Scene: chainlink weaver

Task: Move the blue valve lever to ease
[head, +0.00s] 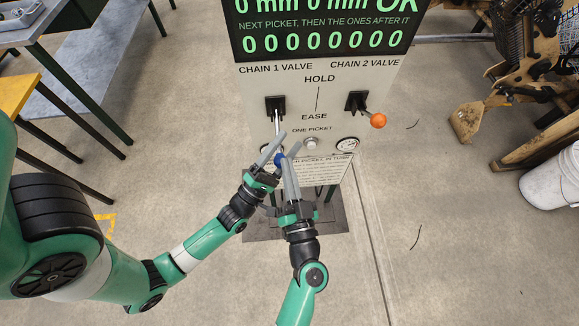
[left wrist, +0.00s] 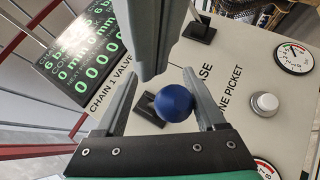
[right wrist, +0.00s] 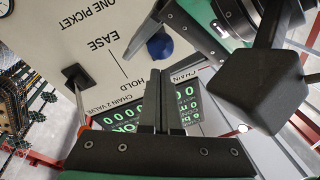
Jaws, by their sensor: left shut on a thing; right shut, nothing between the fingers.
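The blue lever knob (head: 279,158) is at the end of a pale shaft that comes out of the black CHAIN 1 VALVE slot (head: 275,105). In the head view it appears below the EASE label, partly hidden by fingers. My left gripper (head: 277,146) is shut on the knob. In the left wrist view the knob (left wrist: 174,103) sits between the fingers, closer to the right one. My right gripper (head: 292,155) is shut and empty, close beside the left gripper. The knob also shows in the right wrist view (right wrist: 160,46), beyond the right fingertips (right wrist: 156,75).
The orange lever knob (head: 378,120) of CHAIN 2 VALVE projects at the right. A ONE PICKET button (head: 310,143) and a gauge (head: 347,145) are below the EASE label. A display (head: 320,35) tops the panel. A white bucket (head: 552,177) stands far right.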

